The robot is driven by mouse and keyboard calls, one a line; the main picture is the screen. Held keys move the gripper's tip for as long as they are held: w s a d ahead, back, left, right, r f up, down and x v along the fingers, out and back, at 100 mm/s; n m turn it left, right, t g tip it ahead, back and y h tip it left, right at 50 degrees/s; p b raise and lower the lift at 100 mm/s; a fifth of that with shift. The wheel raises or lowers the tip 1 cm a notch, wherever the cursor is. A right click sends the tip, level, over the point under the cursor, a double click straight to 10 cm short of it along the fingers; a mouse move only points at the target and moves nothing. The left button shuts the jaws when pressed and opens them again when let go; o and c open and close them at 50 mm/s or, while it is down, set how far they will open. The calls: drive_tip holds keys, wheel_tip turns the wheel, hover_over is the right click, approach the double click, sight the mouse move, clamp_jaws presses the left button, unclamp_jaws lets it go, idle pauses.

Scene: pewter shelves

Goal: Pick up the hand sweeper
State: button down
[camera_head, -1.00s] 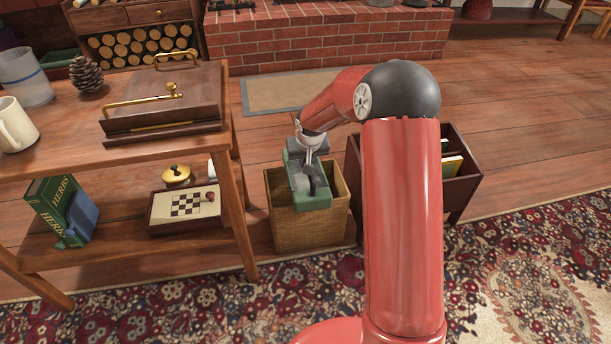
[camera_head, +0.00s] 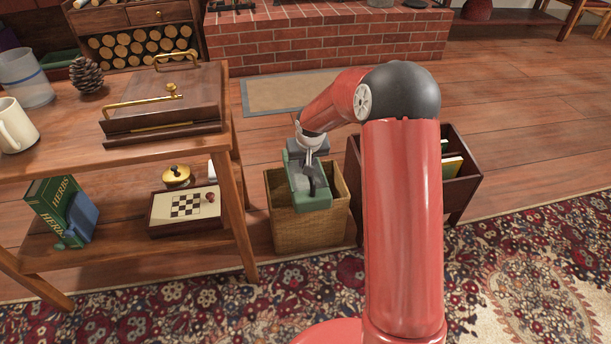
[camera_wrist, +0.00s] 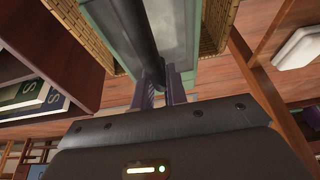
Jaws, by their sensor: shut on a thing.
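The hand sweeper (camera_head: 302,183) has a green edge, a grey body and a dark handle. It is at the mouth of a wicker basket (camera_head: 310,232) in the head view, with its front end over the near rim. Whether it touches the basket is unclear. My gripper (camera_wrist: 163,85) reaches it from above and is shut on the dark handle. The sweeper also shows in the wrist view (camera_wrist: 186,25), with the handle between my fingers. My arm does not cover the sweeper in the head view.
A dark wooden rack (camera_head: 467,190) with books stands close to the basket's right. A wooden side table (camera_head: 60,140) stands to the left, with a mug, a pinecone and a box on top. A patterned rug (camera_head: 200,305) covers the front floor. Bare floor lies behind the basket.

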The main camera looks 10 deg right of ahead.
drive_tip(key=shift+r, duration=0.15)
wheel_tip(320, 180, up, 20)
drive_tip(key=p, duration=0.3)
drive_tip(key=shift+p, duration=0.4)
